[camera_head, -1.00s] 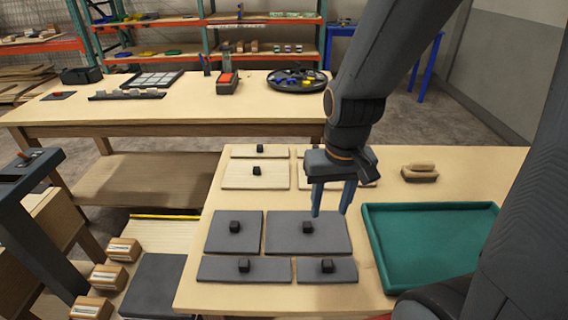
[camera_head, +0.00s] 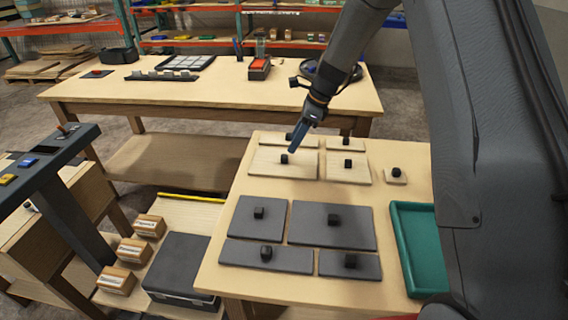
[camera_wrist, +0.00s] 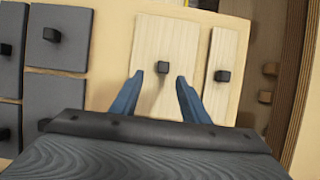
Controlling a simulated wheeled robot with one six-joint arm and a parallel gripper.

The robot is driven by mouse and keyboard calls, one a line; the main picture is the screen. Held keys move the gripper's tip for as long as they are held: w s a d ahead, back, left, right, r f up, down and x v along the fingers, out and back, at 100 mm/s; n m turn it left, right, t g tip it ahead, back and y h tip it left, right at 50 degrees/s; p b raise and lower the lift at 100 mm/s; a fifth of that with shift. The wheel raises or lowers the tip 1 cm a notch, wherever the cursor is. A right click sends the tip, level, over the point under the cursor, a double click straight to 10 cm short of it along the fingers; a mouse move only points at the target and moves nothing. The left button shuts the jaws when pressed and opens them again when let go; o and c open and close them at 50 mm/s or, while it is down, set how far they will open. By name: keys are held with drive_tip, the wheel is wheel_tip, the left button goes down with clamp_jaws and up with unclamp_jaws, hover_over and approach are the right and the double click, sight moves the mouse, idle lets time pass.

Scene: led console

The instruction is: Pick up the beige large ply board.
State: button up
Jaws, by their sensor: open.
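The beige large ply board (camera_head: 265,166) lies flat on the near table, at the left of the beige group, with a small black knob (camera_head: 284,158) on top. It also shows in the wrist view (camera_wrist: 150,45), with its knob (camera_wrist: 162,67) standing between and just beyond my fingertips. My gripper (camera_head: 297,149) is over this board in the head view, seen edge-on. In the wrist view my gripper (camera_wrist: 160,80) has its two blue fingers apart with nothing between them. How high the tips are above the knob is hard to tell.
Other beige boards with black knobs lie close by: one to the right (camera_head: 360,175), narrow ones behind (camera_head: 308,142). Grey knobbed boards (camera_head: 317,232) lie in front. A green tray (camera_head: 398,235) is at the right. Bare tabletop (camera_head: 400,150) shows at the back right.

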sight(284, 155)
drive_tip(key=shift+w+p+x, duration=0.2)
drive_tip(key=shift+p+x, duration=0.4)
drive_tip(key=shift+x, duration=1.1)
drive_tip(key=shift+w+p+x, duration=0.2)
drive_tip(key=shift+p+x, duration=0.4)
drive_tip(key=shift+x, duration=1.1)
drive_tip(key=shift+r, duration=0.1)
clamp_jaws()
